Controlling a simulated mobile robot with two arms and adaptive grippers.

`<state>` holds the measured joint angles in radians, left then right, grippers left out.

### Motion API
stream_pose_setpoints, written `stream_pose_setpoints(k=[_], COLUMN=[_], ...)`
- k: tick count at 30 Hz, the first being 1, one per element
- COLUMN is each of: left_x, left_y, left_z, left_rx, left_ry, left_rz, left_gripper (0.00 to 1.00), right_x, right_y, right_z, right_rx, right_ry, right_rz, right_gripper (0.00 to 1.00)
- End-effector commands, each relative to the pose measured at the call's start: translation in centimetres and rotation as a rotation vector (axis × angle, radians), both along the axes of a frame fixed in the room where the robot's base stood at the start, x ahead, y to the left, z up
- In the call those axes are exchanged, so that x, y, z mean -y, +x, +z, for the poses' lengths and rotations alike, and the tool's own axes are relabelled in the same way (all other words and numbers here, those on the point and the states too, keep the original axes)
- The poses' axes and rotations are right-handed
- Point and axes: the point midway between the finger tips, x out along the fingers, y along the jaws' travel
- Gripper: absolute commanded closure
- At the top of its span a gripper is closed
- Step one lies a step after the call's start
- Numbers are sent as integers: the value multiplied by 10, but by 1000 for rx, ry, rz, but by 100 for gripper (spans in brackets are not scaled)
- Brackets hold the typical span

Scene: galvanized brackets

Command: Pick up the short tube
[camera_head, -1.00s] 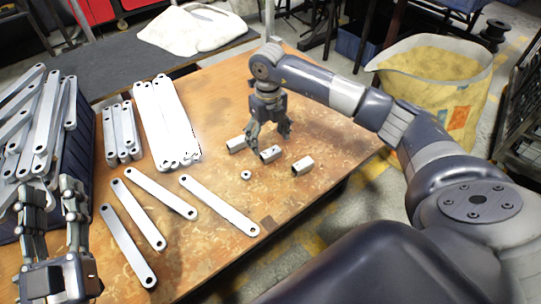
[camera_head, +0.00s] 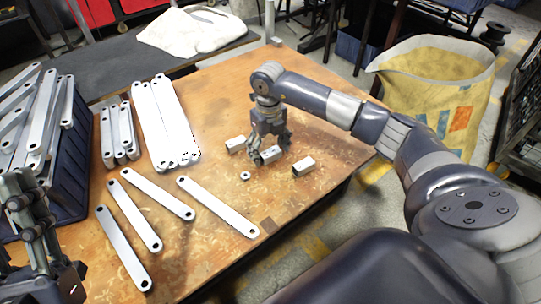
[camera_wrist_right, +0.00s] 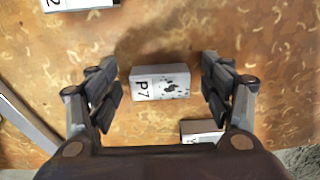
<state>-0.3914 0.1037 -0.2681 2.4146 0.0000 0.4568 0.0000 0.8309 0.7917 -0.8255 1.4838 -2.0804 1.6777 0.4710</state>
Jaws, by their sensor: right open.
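The middle tube (camera_head: 271,156), marked P7 in the right wrist view (camera_wrist_right: 160,82), lies between my right gripper's spread fingers. My right gripper (camera_head: 267,158) is open over it, with a gap at each side in the right wrist view (camera_wrist_right: 161,88). The left tube (camera_head: 236,144) and the right tube (camera_head: 303,167) lie on either side; parts of them show at the wrist view's top left (camera_wrist_right: 80,4) and bottom (camera_wrist_right: 202,128). My left gripper (camera_head: 28,205) is cut off at the left edge.
Several long flat bars (camera_head: 218,206) lie left and front, with stacked bars (camera_head: 165,125) behind. A dark crate (camera_head: 70,165) of bars stands far left. A yellow sack (camera_head: 435,85) stands beyond the table's right edge.

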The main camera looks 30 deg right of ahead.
Motion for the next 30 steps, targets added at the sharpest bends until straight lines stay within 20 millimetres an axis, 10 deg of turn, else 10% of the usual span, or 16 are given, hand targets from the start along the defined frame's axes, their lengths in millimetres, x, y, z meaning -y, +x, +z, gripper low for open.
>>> stream_pose_setpoints(k=[4,10,30], left_x=[0,0,2], left_y=[0,0,19], left_z=[0,0,-14], left_rx=[-1,-1,-119], left_ry=[0,0,36], left_rz=[0,0,8], left_gripper=[60,60,60], right_x=[0,0,0], right_y=[0,0,0], right_z=[0,0,13], right_rx=[0,0,2], right_ry=[0,0,0], right_rz=[0,0,1], right_gripper=[31,75,75])
